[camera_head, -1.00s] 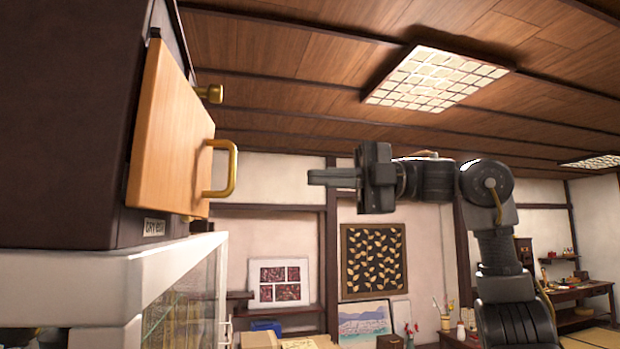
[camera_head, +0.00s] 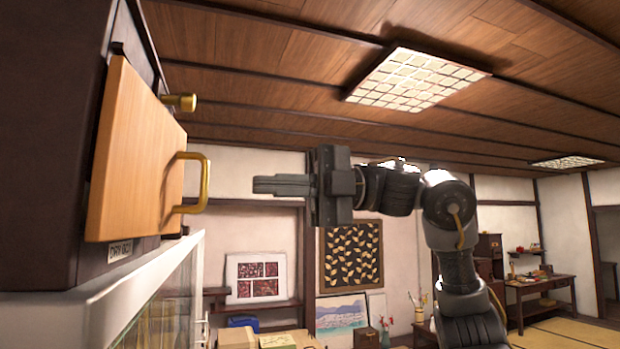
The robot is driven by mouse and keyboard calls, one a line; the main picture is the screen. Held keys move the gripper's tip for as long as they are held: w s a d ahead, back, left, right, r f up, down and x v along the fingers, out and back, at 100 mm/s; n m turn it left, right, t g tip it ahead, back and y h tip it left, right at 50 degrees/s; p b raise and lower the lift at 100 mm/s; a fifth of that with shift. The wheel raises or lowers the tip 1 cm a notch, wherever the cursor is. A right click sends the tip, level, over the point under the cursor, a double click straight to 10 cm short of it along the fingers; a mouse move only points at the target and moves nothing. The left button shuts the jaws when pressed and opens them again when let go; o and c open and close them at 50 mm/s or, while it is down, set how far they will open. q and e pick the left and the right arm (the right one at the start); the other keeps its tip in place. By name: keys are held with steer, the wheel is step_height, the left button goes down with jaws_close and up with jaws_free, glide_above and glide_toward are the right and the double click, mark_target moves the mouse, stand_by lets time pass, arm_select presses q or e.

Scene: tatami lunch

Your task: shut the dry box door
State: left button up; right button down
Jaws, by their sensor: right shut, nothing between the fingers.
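The dry box (camera_head: 52,150) is a dark cabinet at the left, with a small label reading like "DRY BOX" (camera_head: 119,250) at its lower edge. Its light wooden door (camera_head: 135,150) stands ajar, its near edge out from the dark body. A brass loop handle (camera_head: 205,182) sticks out from the door's face, and a brass knob (camera_head: 181,102) shows above it. My right gripper (camera_head: 270,185) is shut and empty. It points left toward the handle, with a gap between them in the picture. My left gripper is not in view.
The dry box sits on a white glass-fronted cabinet (camera_head: 150,275). Cardboard boxes (camera_head: 237,338) and pictures stand along the back wall. A wooden desk (camera_head: 540,290) is at the far right. The air right of the door is clear apart from my arm.

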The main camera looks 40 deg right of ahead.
mark_target(174, 169)
steer(key=p+x, duration=0.2)
steer(key=x, duration=0.3)
steer(key=shift+a, duration=0.15)
steer(key=shift+w, duration=0.1)
